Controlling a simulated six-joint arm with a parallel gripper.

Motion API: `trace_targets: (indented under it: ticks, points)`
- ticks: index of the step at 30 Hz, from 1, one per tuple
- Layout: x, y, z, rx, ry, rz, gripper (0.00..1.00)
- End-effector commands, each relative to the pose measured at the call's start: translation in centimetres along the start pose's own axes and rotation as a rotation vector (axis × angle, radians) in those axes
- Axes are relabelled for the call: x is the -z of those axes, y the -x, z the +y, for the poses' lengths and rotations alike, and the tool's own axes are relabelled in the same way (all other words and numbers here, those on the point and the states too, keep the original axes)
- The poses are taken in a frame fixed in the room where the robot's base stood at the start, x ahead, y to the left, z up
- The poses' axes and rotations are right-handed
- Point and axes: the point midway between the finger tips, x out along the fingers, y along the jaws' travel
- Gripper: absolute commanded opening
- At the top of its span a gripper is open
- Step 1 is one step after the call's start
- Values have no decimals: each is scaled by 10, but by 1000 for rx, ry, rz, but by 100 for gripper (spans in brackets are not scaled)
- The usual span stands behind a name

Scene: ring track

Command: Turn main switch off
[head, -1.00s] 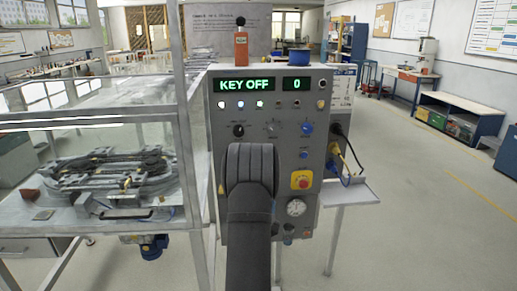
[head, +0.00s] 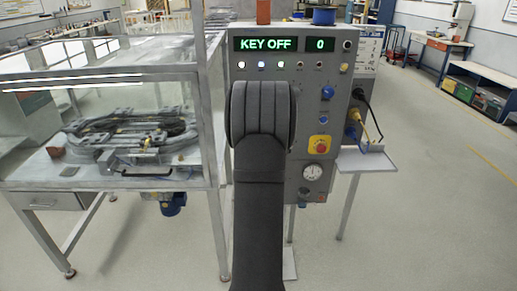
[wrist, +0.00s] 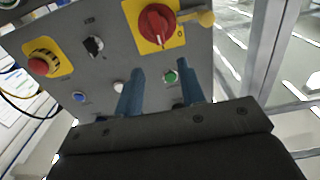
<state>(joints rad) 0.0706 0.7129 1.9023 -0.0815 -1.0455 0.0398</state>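The main switch (wrist: 157,25), a red rotary knob on a yellow plate, is at the top of the wrist view. An "O" mark shows beside it, and the knob's exact position is hard to read. My gripper (wrist: 160,85) has two blue fingers spread apart with nothing between them. The fingertips point at the panel, below the switch in the picture and apart from it. In the head view my dark arm covers the switch and the gripper. The grey control panel (head: 335,130) has a display (head: 265,44) reading "KEY OFF" and another (head: 320,44) reading "0".
A red emergency stop (wrist: 42,62) on yellow sits left of the switch in the wrist view. A black selector (wrist: 93,45) and a green button (wrist: 170,76) are nearby. A glazed enclosure (head: 110,75) stands left of the panel. A small shelf (head: 367,160) and cables are right.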

Motion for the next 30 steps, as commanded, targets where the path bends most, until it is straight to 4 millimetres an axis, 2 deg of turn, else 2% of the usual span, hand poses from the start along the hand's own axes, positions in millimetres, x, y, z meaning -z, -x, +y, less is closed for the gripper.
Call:
trace_targets:
  ticks: [6, 13, 19, 27, 28, 30]
  points:
    - [0, -47, 0, 0, -1, 2, 36]
    - [0, -83, 0, 1, -1, 1, 36]
    - [0, -96, 0, 0, -1, 1, 36]
    - [0, -97, 0, 0, -1, 0, 36]
    - [0, -97, 0, 0, -1, 0, 34]
    - [0, -97, 0, 0, -1, 0, 21]
